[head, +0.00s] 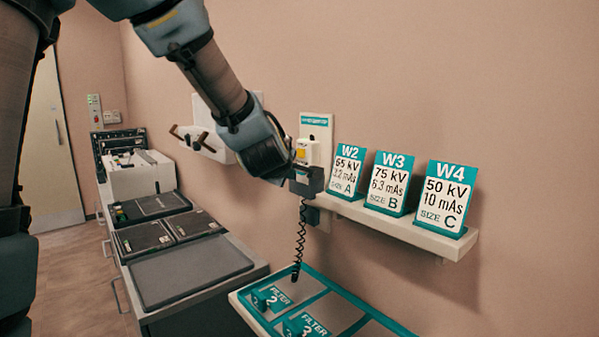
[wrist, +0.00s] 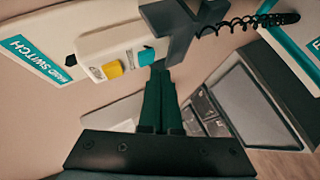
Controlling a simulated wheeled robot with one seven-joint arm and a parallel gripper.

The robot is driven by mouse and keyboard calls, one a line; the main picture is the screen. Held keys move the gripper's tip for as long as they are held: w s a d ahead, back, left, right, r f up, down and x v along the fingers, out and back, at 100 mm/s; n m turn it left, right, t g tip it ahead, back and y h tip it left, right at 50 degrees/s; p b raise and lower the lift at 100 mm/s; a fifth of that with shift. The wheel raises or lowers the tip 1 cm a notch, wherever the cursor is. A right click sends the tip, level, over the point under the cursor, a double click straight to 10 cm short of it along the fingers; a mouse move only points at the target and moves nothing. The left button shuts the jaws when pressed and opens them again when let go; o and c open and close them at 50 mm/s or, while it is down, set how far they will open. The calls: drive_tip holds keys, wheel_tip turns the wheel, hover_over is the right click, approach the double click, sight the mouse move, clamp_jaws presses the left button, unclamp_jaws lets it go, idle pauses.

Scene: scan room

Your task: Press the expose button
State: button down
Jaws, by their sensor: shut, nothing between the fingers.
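The hand switch (head: 308,152) is a white handset held upright on the wall board, and it also shows in the wrist view (wrist: 125,45). It has a yellow button (wrist: 112,70) and a teal button (wrist: 146,57). Their small lettering is unreadable, so I cannot tell which is the expose button. A dark bracket (wrist: 188,32) holds the handset's lower end. My gripper (wrist: 158,70) is shut and empty, its dark green fingertips close to the teal button. I cannot tell whether they touch it. In the head view my arm's end covers the handset's left side.
A coiled cord (head: 300,240) hangs from the handset. A shelf (head: 400,227) at right carries the W2 (head: 347,172), W3 (head: 389,184) and W4 (head: 445,199) cards. A teal-edged filter tray (head: 325,285) is below. Dark panels (head: 190,272) lie on the left counter.

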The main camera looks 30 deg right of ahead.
drive_tip(key=shift+d, duration=0.15)
drive_tip(key=shift+w+d, duration=0.1)
drive_tip(key=shift+d, duration=0.15)
drive_tip(key=shift+d, duration=0.4)
idle(0.6)
drive_tip(key=shift+a, duration=0.1)
drive_tip(key=shift+a+b, duration=0.5)
drive_tip(key=shift+a, duration=0.25)
drive_tip(key=shift+s+a+b, duration=0.2)
drive_tip(key=shift+a+b, duration=0.55)
drive_tip(key=shift+a, duration=0.05)
drive_tip(key=shift+s+a+b, duration=0.2)
drive_tip(key=shift+a+b, duration=0.5)
drive_tip(key=shift+a, duration=0.15)
drive_tip(key=shift+s+a+b, duration=0.2)
drive_tip(key=shift+a+b, duration=0.55)
drive_tip(key=shift+a, duration=0.05)
